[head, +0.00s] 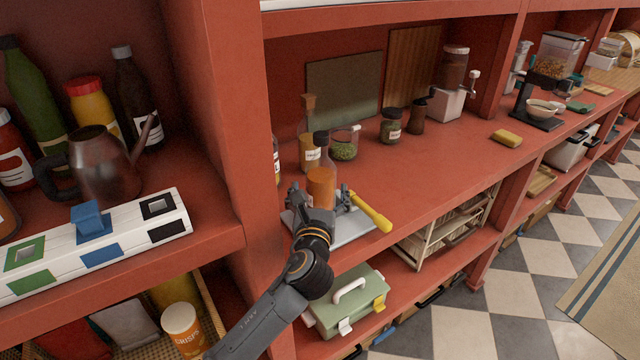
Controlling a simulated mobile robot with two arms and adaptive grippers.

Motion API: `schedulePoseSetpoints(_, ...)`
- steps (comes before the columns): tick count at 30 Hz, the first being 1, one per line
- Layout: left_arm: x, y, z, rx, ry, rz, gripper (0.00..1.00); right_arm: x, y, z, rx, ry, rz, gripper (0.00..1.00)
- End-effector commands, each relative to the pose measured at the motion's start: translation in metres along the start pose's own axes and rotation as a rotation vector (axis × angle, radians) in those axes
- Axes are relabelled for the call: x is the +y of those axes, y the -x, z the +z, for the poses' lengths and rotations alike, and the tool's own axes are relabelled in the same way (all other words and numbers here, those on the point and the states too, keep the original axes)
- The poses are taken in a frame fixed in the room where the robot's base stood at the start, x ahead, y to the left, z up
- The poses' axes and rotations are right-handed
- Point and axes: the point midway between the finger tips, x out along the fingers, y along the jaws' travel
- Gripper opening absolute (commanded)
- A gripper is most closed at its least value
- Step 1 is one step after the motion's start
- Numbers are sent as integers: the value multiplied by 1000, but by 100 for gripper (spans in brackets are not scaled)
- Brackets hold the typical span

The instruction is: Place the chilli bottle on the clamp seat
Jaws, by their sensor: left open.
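A clear bottle with orange contents and a dark cap (321,177), likely the chilli bottle, stands upright at the grey clamp plate (352,228) on the red shelf. The clamp has a yellow handle (371,212) sticking out to the right. My left gripper (317,197) is at the lower part of the bottle, its open fingers to either side of it. The gripper hides the bottle's base and much of the clamp seat, so I cannot tell whether the base rests on the seat. My right gripper is not in view.
A corked bottle (309,145), a jar of green herbs (344,144) and dark-lidded jars (391,127) stand behind. A red upright panel (218,110) is close on the left. A yellow sponge (507,138) lies right; the shelf between is clear. A green toolbox (350,300) is below.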

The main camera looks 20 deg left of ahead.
Motion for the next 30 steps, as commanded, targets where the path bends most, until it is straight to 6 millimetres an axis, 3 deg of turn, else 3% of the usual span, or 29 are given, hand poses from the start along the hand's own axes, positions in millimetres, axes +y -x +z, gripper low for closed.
schedulePoseSetpoints(3,0,20,-1,0,0,-1,88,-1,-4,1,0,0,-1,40)
schedulePoseSetpoints(9,0,39,-1,1,-1,0,88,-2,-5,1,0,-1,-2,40)
schedulePoseSetpoints(30,0,40,0,0,0,0,88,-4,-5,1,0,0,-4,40)
